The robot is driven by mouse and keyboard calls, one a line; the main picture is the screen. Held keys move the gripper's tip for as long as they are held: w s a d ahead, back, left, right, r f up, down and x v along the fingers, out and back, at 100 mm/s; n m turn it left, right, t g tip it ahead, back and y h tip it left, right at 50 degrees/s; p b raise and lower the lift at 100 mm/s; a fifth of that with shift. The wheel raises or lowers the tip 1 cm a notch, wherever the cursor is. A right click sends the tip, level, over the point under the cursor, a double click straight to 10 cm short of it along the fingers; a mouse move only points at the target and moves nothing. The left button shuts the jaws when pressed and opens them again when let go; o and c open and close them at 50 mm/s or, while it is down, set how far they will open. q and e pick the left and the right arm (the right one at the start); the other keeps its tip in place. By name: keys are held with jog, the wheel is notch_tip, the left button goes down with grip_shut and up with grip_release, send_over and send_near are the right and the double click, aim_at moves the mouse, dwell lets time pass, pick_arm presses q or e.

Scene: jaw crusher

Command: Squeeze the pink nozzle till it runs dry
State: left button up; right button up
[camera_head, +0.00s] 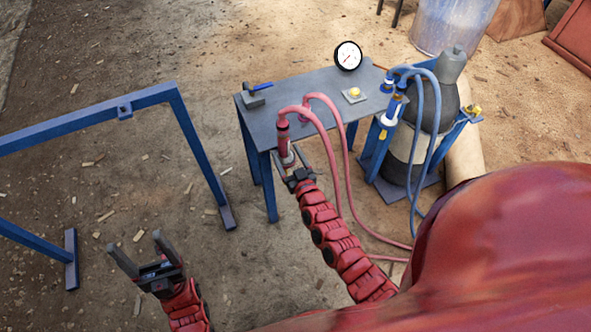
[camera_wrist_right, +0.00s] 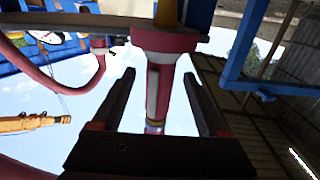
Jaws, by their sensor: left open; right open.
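The pink nozzle (camera_head: 283,135) hangs upright at the front left edge of the grey table (camera_head: 318,100), with a pink hose curving from its top. My right gripper (camera_head: 287,157) is at its lower end, fingers pointing up toward the table edge. In the right wrist view the pink nozzle (camera_wrist_right: 160,88) runs between the two open fingers of my right gripper (camera_wrist_right: 158,76), with gaps on both sides. My left gripper (camera_head: 137,241) is open and empty, low at the left, well away from the table.
A blue frame (camera_head: 100,118) stands left over open dirt ground.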

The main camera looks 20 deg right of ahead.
jog(key=w, duration=0.5)
jog(key=shift+w+a, duration=0.1)
grip_shut()
dwell(0.3)
dwell(2.5)
grip_release()
